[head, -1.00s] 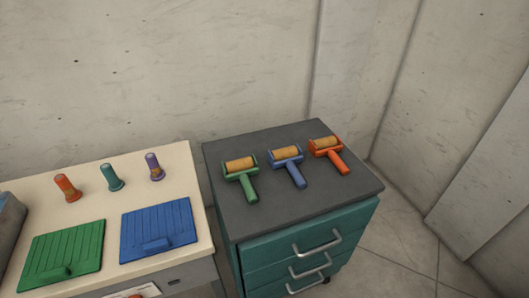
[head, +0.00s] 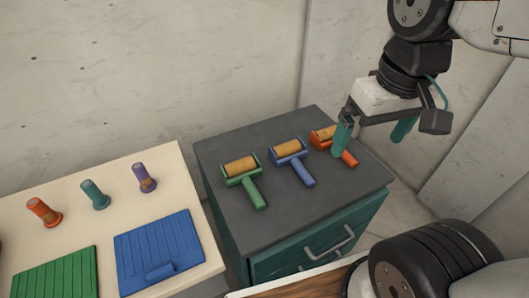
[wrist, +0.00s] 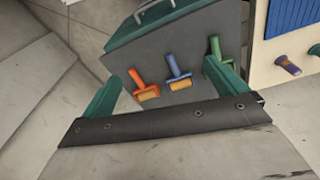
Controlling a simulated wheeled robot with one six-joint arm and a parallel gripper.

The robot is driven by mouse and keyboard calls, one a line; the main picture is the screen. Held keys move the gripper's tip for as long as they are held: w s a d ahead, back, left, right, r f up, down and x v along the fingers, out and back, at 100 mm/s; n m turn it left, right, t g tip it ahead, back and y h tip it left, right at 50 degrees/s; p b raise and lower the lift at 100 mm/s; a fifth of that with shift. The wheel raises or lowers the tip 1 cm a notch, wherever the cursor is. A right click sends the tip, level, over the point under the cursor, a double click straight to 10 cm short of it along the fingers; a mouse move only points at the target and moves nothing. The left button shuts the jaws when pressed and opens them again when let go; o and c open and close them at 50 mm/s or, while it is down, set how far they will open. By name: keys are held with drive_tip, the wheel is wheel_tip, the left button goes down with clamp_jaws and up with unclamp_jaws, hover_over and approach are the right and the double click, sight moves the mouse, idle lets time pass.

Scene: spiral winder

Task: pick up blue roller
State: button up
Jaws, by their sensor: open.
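The blue roller (head: 290,152) lies in the middle of a row of three on the dark grey cabinet top, its orange-brown cylinder at the back and its blue handle toward the front. It also shows in the wrist view (wrist: 178,72), between the jaws. My gripper (head: 374,138) is open and empty, above the right side of the cabinet. One teal finger overlaps the red-orange roller in the head view. In the wrist view my gripper's fingers (wrist: 160,85) are wide apart, and all three rollers lie below.
The green roller (head: 243,178) lies left of the blue one, the red-orange roller (head: 325,137) right of it. The teal drawer cabinet (head: 325,245) stands beside a cream table (head: 95,195) with several coloured pegs and green and blue panels. Concrete walls stand behind.

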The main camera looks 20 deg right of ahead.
drive_tip(key=w+f, duration=0.3)
drive_tip(key=w, duration=0.6)
drive_tip(key=n+g, duration=0.1)
drive_tip(key=n, duration=0.1)
hover_over(289, 151)
drive_tip(key=f, duration=1.5)
drive_tip(key=shift+s+d, duration=0.1)
drive_tip(key=shift+d, duration=0.25)
drive_tip(key=f, duration=0.7)
drive_tip(key=shift+a+f, duration=0.3)
drive_tip(key=shift+f, duration=0.1)
drive_tip(key=shift+c, duration=0.3)
drive_tip(key=c, duration=1)
